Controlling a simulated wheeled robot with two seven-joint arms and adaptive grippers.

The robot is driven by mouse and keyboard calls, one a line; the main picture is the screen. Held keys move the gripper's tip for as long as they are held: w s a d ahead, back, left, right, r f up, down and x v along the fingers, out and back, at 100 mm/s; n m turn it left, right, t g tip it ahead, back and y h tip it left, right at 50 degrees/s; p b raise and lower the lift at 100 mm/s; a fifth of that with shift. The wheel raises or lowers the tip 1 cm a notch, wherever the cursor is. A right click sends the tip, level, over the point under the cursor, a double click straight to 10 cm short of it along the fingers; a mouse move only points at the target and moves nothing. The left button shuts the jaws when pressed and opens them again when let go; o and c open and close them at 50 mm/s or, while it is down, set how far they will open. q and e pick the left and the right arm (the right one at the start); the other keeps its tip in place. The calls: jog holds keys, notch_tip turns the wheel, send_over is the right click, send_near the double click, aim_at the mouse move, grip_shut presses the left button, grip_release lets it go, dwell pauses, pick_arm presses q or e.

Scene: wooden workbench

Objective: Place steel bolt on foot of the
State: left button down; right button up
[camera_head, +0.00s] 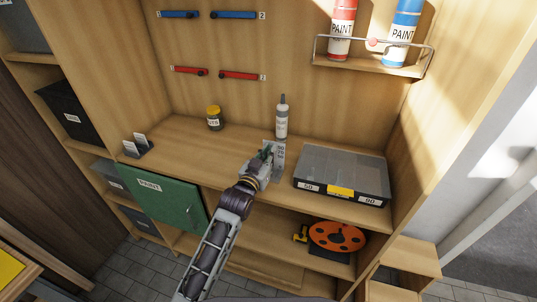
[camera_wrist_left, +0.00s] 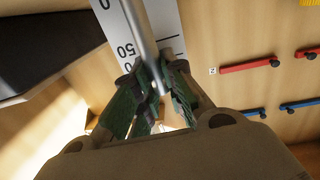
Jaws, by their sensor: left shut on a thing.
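My left gripper (camera_head: 264,155) is over the middle of the workbench in the head view. In the left wrist view its green fingers (camera_wrist_left: 155,88) are shut on a slim grey metal rod, which looks like the steel bolt (camera_wrist_left: 143,40). I cannot tell whether bolt and scale touch. The foot of the scale is hidden or too small to make out. My right gripper is not in view.
A clear-lidded organizer case (camera_head: 342,172) stands right of the gripper. A small dark holder (camera_head: 138,147) is at the left. The bench (camera_head: 190,150) is clear between holder and gripper.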

pick_arm(q)
jog(key=shift+f, duration=0.15)
jog(key=c, duration=1.5)
grip_release()
jog(key=shift+b+v, duration=0.45)
jog(key=shift+v, duration=5.55)
